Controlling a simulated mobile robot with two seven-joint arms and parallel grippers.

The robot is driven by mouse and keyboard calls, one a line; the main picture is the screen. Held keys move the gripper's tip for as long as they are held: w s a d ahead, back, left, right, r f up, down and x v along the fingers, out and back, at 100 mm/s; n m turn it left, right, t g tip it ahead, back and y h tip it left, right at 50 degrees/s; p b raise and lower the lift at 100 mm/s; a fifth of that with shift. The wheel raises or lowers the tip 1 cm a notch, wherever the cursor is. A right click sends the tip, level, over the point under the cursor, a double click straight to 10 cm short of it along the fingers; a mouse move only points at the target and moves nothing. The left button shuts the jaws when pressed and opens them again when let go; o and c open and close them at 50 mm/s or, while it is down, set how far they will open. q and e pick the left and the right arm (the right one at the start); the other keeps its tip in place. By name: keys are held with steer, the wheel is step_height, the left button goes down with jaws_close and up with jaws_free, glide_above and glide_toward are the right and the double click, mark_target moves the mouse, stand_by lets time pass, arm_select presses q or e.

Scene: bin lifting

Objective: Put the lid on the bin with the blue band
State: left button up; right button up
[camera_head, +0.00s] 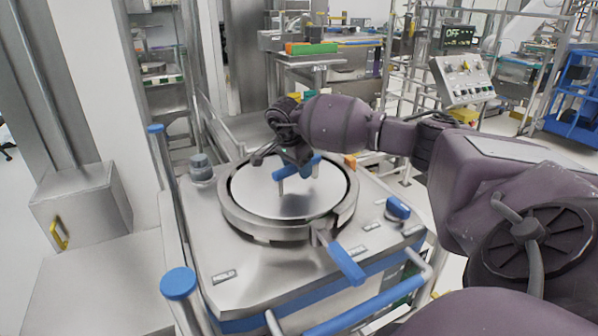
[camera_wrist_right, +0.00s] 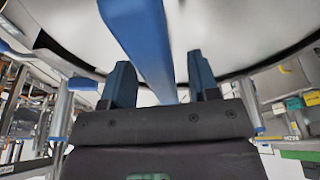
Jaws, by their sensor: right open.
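The bin (camera_head: 240,276) is a metal box with a blue band and a raised round collar on top. The round silver lid (camera_head: 250,196) lies within the collar, with a dark gap around its rim. Its blue bar handle (camera_head: 293,175) stands up from the middle. My right gripper (camera_head: 280,160) is at the handle. In the right wrist view the handle (camera_wrist_right: 143,38) runs between the two blue fingers of the right gripper (camera_wrist_right: 161,82). The fingers are apart, one on each side of the bar, with gaps showing. My left gripper is out of view.
A blue lever (camera_head: 346,264) sticks out from the collar's front, and a blue knob (camera_head: 398,208) sits at the right. A blue-topped post (camera_head: 178,284) stands at the front left. A metal box (camera_head: 80,205) is at the left. A control panel (camera_head: 462,78) stands behind.

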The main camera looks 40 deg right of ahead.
steer(key=v, duration=0.9)
steer(key=shift+r+b, duration=0.15)
steer(key=shift+b, duration=0.25)
